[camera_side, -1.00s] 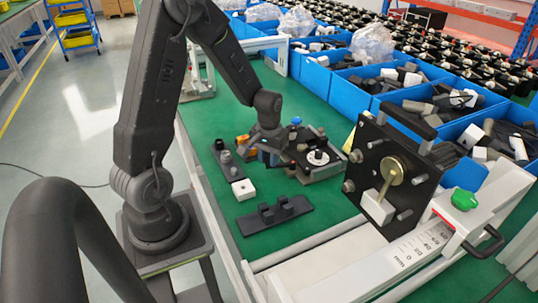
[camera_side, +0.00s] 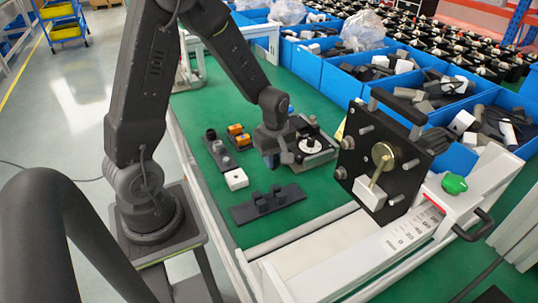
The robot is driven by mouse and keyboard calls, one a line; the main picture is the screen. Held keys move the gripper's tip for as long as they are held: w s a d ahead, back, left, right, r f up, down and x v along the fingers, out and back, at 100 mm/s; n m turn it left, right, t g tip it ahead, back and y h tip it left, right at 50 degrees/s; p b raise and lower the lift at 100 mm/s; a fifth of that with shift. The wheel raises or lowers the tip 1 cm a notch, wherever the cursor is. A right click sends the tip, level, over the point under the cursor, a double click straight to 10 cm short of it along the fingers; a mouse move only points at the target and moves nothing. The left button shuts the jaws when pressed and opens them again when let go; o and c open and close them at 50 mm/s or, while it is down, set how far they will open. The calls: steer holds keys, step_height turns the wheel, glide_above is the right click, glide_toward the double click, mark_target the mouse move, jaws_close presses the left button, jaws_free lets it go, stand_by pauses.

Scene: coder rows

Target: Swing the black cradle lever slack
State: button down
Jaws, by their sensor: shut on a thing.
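The cradle is a low dark fixture (camera_side: 319,157) on the green bench, with a white disc (camera_side: 310,145) on top. My gripper (camera_side: 273,162) points down at the fixture's left front edge and is shut on the black cradle lever. The lever is mostly hidden by the jaws, so its exact angle cannot be read.
A white block (camera_side: 236,179), orange blocks (camera_side: 238,136) and a black plate with posts (camera_side: 268,204) lie left and in front of my gripper. An upright black panel with a brass disc (camera_side: 383,155) stands at right. Blue bins (camera_side: 335,85) line the back.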

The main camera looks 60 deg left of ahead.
steer(key=shift+w+d+n, duration=0.35)
steer(key=shift+n, duration=0.45)
steer(key=shift+w+d+n, duration=0.3)
steer(key=shift+d+n, duration=0.05)
steer(key=shift+n, duration=0.45)
steer(key=c, duration=0.9)
jaws_free()
steer(key=shift+c, duration=0.2)
step_height(320, 180, up, 14)
